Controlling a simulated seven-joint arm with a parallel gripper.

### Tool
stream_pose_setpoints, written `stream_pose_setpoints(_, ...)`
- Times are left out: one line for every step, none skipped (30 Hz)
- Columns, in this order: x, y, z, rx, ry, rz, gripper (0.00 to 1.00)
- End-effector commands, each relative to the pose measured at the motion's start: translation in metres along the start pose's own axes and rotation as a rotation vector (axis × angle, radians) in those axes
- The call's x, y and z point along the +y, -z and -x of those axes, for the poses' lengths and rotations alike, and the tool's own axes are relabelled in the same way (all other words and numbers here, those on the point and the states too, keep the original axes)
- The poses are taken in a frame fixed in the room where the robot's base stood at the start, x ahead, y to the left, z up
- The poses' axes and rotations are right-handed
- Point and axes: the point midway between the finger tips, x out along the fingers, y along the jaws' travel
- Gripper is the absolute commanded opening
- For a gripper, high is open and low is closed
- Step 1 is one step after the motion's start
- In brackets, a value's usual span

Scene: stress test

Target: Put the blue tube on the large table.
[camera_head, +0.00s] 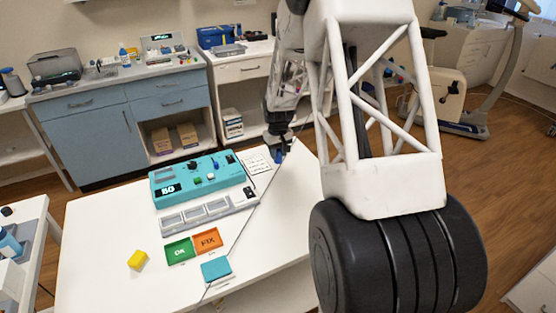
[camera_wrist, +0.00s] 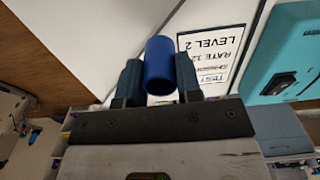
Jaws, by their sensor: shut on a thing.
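The blue tube (camera_wrist: 160,66) is a short, dark blue cylinder between the two fingers of my gripper (camera_head: 277,148) in the wrist view. My gripper is shut on it. In the head view the tube (camera_head: 278,157) is a small blue spot below the fingers, at the far right corner of the white table (camera_head: 105,235), which looks like the large table. The wrist view shows the tube over the table's edge area, beside a printed card (camera_wrist: 218,45). I cannot tell whether the tube touches the tabletop.
A teal device (camera_head: 165,177) with a tray strip (camera_head: 195,217) stands left of my gripper. Green (camera_head: 179,251) and orange (camera_head: 207,241) pads, a yellow block (camera_head: 137,260) and a teal block (camera_head: 216,270) lie nearer. The table's front left and right side are clear.

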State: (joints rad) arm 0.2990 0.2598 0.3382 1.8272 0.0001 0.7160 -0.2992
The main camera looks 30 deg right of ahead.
Motion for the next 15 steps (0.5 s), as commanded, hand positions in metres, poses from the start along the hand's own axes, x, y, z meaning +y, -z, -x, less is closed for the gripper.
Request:
stream_pose_setpoints(0.000, 0.000, 0.000, 0.000, 0.000, 0.000, 0.10)
stream_pose_setpoints(0.000, 0.000, 0.000, 0.000, 0.000, 0.000, 0.10)
stream_pose_setpoints(0.000, 0.000, 0.000, 0.000, 0.000, 0.000, 0.10)
stream_pose_setpoints(0.000, 0.000, 0.000, 0.000, 0.000, 0.000, 0.10)
stream_pose_setpoints(0.000, 0.000, 0.000, 0.000, 0.000, 0.000, 0.10)
stream_pose_setpoints(0.000, 0.000, 0.000, 0.000, 0.000, 0.000, 0.10)
stream_pose_setpoints(0.000, 0.000, -0.001, 0.000, 0.000, 0.000, 0.10)
stream_pose_setpoints(0.000, 0.000, -0.001, -0.001, 0.000, 0.000, 0.10)
stream_pose_setpoints(0.000, -0.001, -0.003, -0.001, 0.000, 0.000, 0.10)
stream_pose_setpoints(0.000, -0.001, -0.005, -0.001, 0.000, 0.000, 0.10)
stream_pose_setpoints(0.000, -0.001, -0.007, -0.002, 0.001, 0.000, 0.10)
stream_pose_setpoints(0.000, -0.001, -0.011, -0.002, 0.001, 0.000, 0.10)
stream_pose_setpoints(0.000, -0.001, -0.014, -0.003, 0.001, 0.000, 0.10)
stream_pose_setpoints(0.000, -0.001, -0.018, -0.003, 0.001, 0.000, 0.10)
stream_pose_setpoints(0.000, -0.001, -0.022, -0.003, 0.001, 0.000, 0.10)
